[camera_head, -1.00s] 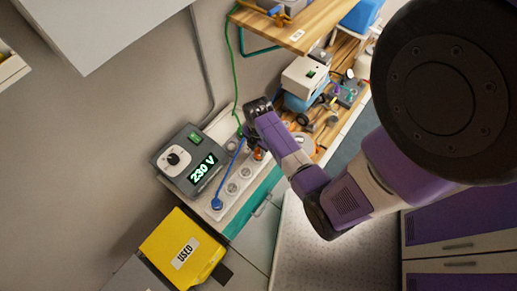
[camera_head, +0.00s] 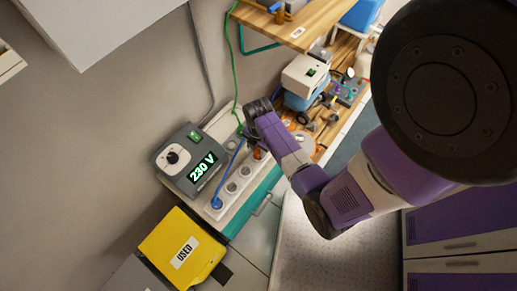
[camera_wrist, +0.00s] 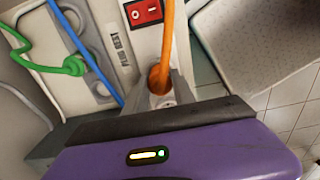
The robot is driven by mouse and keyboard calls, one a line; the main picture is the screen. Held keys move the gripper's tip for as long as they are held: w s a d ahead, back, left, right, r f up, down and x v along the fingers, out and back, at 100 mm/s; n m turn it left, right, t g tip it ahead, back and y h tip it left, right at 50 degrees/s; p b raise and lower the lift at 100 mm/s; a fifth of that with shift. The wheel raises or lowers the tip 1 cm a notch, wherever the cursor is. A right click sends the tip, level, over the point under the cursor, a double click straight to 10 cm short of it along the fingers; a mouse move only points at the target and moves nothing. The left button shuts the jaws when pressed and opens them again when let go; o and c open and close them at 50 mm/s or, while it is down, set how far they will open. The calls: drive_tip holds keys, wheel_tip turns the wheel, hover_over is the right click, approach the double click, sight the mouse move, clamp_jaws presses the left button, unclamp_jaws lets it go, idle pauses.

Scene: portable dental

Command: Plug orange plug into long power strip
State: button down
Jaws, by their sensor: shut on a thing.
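The long white power strip (camera_head: 238,180) lies on the counter in the head view, with bare round sockets along its middle. The orange plug (camera_head: 258,153) shows at its upper end, partly hidden by my arm. In the wrist view the orange plug (camera_wrist: 158,79) sits between the grey fingers of my gripper (camera_wrist: 160,92), its orange cord rising toward the camera. My gripper is shut on it, over the white strip (camera_wrist: 118,48). The plug's tip is hidden, so I cannot tell whether it is in a socket.
A blue plug (camera_head: 217,203) sits at the strip's lower end. The strip's red switch (camera_wrist: 144,12) is close to the orange cord. A grey 230 V box (camera_head: 190,160) stands left of the strip. A green cable (camera_wrist: 40,52) and a blue cable (camera_wrist: 88,55) run nearby.

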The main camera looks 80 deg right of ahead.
sight(258, 149)
drive_tip(key=shift+f, duration=0.25)
drive_tip(key=c, duration=1)
unclamp_jaws()
drive_tip(key=shift+o, duration=0.2)
drive_tip(key=shift+r, duration=0.1)
wheel_tip(258, 149, up, 8)
drive_tip(key=shift+f+p, duration=0.15)
drive_tip(key=shift+p, duration=0.4)
